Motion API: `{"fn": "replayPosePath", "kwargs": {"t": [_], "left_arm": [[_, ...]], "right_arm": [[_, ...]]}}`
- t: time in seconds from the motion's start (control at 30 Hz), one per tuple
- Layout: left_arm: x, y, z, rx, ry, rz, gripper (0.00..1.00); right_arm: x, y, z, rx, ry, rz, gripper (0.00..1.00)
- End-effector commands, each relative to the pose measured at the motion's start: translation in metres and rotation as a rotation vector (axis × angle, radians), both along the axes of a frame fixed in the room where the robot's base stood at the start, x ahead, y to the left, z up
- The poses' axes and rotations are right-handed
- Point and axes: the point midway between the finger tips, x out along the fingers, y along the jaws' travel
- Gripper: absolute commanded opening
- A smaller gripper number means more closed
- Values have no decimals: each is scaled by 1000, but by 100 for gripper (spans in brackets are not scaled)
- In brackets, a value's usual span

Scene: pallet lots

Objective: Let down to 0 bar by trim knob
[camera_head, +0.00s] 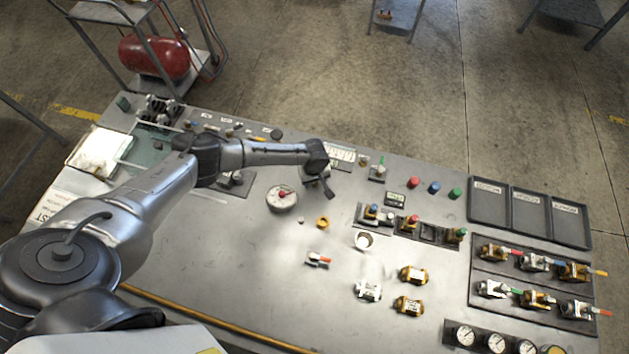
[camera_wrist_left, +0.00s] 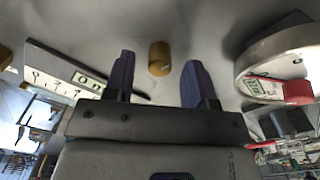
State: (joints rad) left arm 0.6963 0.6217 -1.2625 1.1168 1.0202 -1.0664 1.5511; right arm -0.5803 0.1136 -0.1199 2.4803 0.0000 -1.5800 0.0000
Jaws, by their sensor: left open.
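My left gripper (camera_head: 324,183) hangs over the middle back of the grey bench, pointing down. In the left wrist view its two dark fingers (camera_wrist_left: 158,82) stand apart with nothing between them. A short brass-yellow cylinder (camera_wrist_left: 159,58) shows beyond the fingertips, apart from them. It looks like the yellow ring-shaped piece (camera_head: 322,222) in the head view. A round dial with a red knob (camera_head: 282,197) lies left of the gripper; it shows at right in the wrist view (camera_wrist_left: 268,55). I cannot tell which piece is the trim knob, and no bar reading is legible.
A scale plate (camera_head: 342,153) and a small display (camera_head: 396,199) are at the back. Colored buttons (camera_head: 434,187), valve blocks (camera_head: 412,274), black trays (camera_head: 530,212) and gauges (camera_head: 495,342) fill the right.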

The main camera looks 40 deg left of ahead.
Motion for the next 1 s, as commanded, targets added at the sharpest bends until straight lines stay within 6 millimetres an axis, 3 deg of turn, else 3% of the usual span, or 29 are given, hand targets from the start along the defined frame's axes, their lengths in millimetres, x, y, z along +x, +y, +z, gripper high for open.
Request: {"fn": "replayPosePath", "kwargs": {"t": [0.2,0.5,1.0], "left_arm": [[0,0,-11,1,-1,-1,51],[0,0,-12,1,-1,-1,51],[0,0,-12,1,-1,-1,4]], "right_arm": [[0,-1,-2,-2,0,1,43],[0,-3,-2,-11,0,8,43],[0,-2,-2,-6,0,4,43]]}}
